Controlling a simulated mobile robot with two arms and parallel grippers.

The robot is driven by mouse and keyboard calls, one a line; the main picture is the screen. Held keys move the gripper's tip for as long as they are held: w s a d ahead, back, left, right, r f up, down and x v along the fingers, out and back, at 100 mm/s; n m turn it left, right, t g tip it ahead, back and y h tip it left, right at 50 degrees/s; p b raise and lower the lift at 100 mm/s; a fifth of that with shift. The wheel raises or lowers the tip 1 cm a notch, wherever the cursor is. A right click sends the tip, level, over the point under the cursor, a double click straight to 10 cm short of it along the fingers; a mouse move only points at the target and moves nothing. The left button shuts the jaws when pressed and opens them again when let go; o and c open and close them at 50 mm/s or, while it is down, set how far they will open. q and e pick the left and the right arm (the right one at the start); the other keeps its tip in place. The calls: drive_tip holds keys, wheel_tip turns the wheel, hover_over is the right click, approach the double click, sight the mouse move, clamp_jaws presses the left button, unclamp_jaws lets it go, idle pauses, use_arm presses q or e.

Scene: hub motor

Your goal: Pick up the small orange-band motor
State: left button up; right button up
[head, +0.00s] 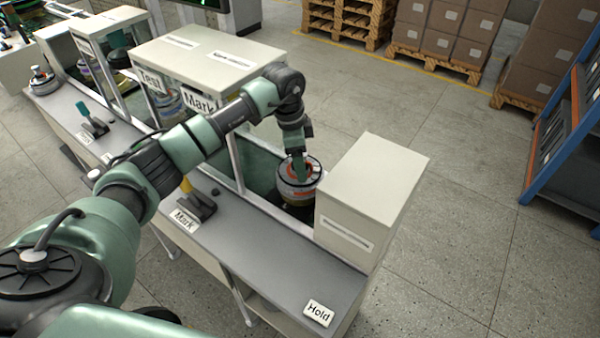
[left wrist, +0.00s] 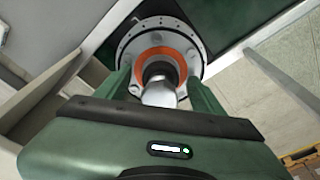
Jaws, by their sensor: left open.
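The orange-band motor (head: 299,188) is a round grey hub with an orange ring, standing on the dark green belt at the right end of the line, just left of a cream cabinet. In the left wrist view the motor (left wrist: 160,37) shows its orange ring and a metal shaft pointing toward the camera. My left gripper (head: 300,170) reaches down over the motor. In the left wrist view its green fingers (left wrist: 160,88) stand apart, one on each side of the shaft; I cannot tell whether they touch it. My right gripper is not in view.
A cream cabinet (head: 372,190) stands close on the right of the motor. A grey counter (head: 265,255) with a "Hold" sign (head: 319,313) and a "Mark" sign (head: 186,220) runs along the front. Covered stations (head: 210,55) stand left. Boxes on pallets (head: 440,35) are far behind.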

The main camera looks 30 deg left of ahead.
use_arm(q)
clamp_jaws()
drive_tip(key=shift+w+r, duration=0.15)
drive_tip(key=shift+r, duration=0.05)
drive_tip(key=shift+f, duration=0.1)
